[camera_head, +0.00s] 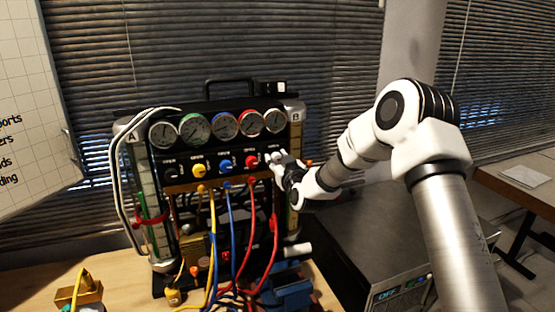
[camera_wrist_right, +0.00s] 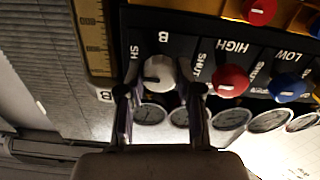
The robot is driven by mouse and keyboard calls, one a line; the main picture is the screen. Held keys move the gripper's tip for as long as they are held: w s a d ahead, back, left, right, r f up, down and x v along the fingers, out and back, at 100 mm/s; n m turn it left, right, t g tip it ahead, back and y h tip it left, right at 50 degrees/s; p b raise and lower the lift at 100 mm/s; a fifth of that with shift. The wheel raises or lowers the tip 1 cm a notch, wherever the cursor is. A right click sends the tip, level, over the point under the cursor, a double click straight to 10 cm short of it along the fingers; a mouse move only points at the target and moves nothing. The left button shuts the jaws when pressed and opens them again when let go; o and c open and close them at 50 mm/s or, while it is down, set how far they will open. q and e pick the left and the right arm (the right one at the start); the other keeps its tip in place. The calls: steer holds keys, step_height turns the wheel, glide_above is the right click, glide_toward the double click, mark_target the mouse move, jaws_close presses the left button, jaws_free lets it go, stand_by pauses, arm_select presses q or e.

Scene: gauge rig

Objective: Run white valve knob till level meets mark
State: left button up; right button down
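The white valve knob (camera_wrist_right: 158,72) is on the dark panel beside the letter B in the right wrist view. My right gripper (camera_wrist_right: 160,92) is open, with one finger on each side of the knob and a visible gap to it. In the head view my right gripper (camera_head: 285,166) is at the panel's right end and covers much of the knob. The left tube, A (camera_head: 160,235), holds greenish liquid and has a red ring (camera_head: 150,219) around it. The right tube, B (camera_head: 293,218), is partly behind my gripper; its level is unclear. My left gripper is not in view.
Yellow (camera_head: 199,171), blue (camera_head: 225,165) and red (camera_head: 251,162) knobs sit left of the white one, under a row of several gauges (camera_head: 224,124). Coloured hoses (camera_head: 231,235) hang in front. A dark box (camera_head: 375,240) stands to the right.

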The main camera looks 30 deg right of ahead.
steer(key=shift+n, duration=0.3)
steer(key=n, duration=0.3)
steer(key=shift+w+n+b, duration=0.1)
steer(key=shift+n+b, duration=0.2)
steer(key=shift+b, duration=0.05)
steer(key=n, duration=0.4)
steer(key=shift+r+n, duration=0.1)
steer(key=shift+n, duration=0.2)
steer(key=n, duration=0.4)
steer(key=shift+w+p, duration=0.1)
steer(key=shift+p, duration=0.25)
steer(key=n, duration=0.2)
steer(key=n+p, duration=0.1)
steer(key=n, duration=0.2)
steer(key=shift+w+d+r, duration=0.1)
steer(key=shift+d, duration=0.05)
steer(key=c, duration=0.8)
jaws_free()
steer(key=shift+o, duration=0.2)
steer(key=shift+d+f, duration=0.1)
steer(key=shift+f, duration=0.15)
